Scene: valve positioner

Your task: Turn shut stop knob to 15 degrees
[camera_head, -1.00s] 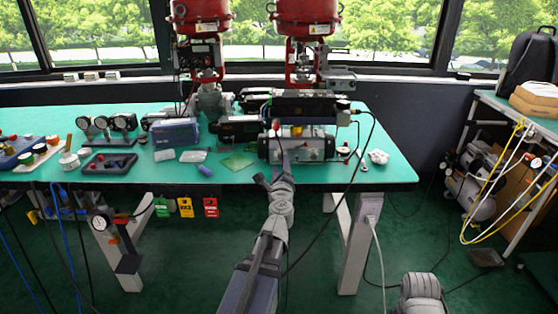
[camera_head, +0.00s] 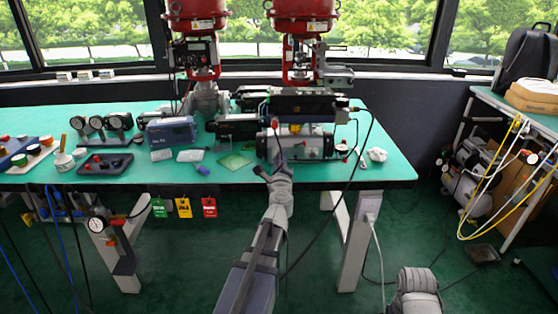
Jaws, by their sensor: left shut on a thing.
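A silver cylindrical actuator (camera_head: 318,147) with dark end caps lies near the front edge of the green table, below a black positioner box (camera_head: 303,104). My left gripper (camera_head: 277,135) reaches up from below to the left part of the actuator's front. It is shut on a small part there, which I take to be the stop knob. The jaws hide this part, so its angle cannot be read. A small red tip (camera_head: 275,122) shows just above the jaws. My right gripper is out of view; only part of my right arm shows at the bottom right.
Gauges (camera_head: 103,122), a blue box (camera_head: 171,130) and a dark tray (camera_head: 105,164) stand on the table's left. A black cable (camera_head: 366,150) hangs right of the actuator. Two red valve actuators (camera_head: 303,20) rise behind. Floor in front is mostly clear.

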